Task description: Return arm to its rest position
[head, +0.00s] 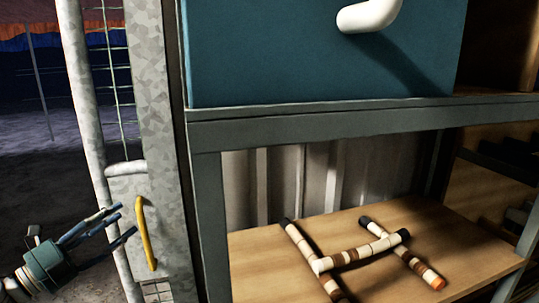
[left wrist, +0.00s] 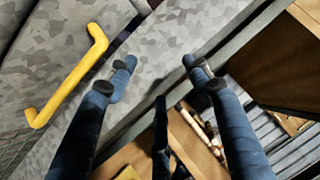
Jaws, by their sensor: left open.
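My left gripper (head: 122,221) is at the lower left of the head view, in front of the galvanized door post, beside the yellow handle (head: 146,232). Its blue-grey fingers are spread apart with nothing between them. My right gripper is not in view.
A teal box or drawer (head: 300,60) with a white handle (head: 368,16) is above the grey shelf beam (head: 330,122). The metal post (head: 158,120) and mesh door (head: 115,70) stand close to my gripper. Open dark ground lies to the left.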

